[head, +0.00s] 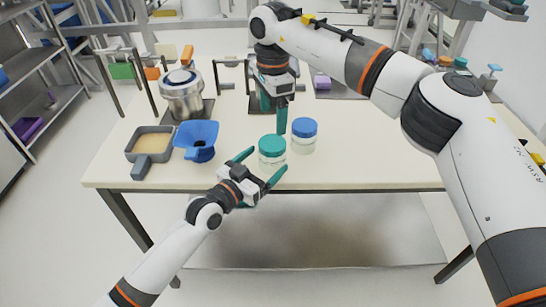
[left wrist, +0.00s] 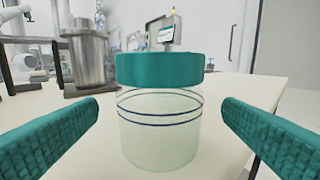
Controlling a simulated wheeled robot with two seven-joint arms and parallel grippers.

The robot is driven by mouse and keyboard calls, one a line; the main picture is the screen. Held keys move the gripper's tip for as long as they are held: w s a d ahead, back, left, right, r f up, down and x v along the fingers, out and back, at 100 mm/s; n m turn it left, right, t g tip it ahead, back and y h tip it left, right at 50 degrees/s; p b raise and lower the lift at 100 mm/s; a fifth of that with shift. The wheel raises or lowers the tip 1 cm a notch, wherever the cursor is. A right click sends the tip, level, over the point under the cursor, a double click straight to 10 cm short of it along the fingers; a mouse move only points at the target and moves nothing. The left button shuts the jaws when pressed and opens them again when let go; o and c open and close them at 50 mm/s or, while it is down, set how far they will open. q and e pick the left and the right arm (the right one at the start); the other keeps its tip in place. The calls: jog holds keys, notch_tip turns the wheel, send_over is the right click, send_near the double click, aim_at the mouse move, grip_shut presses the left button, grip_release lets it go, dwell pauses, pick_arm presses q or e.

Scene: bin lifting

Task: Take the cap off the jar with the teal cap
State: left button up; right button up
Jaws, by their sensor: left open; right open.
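The jar with the teal cap (head: 272,145) stands upright near the table's front edge in the head view. Its clear glass body with dark blue rings (left wrist: 160,125) shows in the left wrist view, with the teal cap (left wrist: 160,69) seated on top. My left gripper (head: 262,168) is open at the front of this jar, with its teal fingers spread to either side and apart from the glass. My right gripper (head: 274,117) is open and points down, behind the teal-capped jar. Its fingers partly overlap in the head view.
A jar with a blue cap (head: 304,135) stands close at the right of the teal-capped jar. A blue funnel-like holder (head: 197,140), a grey pan (head: 150,145) and a metal pot (head: 182,95) stand to the left. The table's right front (head: 380,165) is clear.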

aim_at(263, 162)
pick_arm(q)
jog(key=shift+x, duration=1.7)
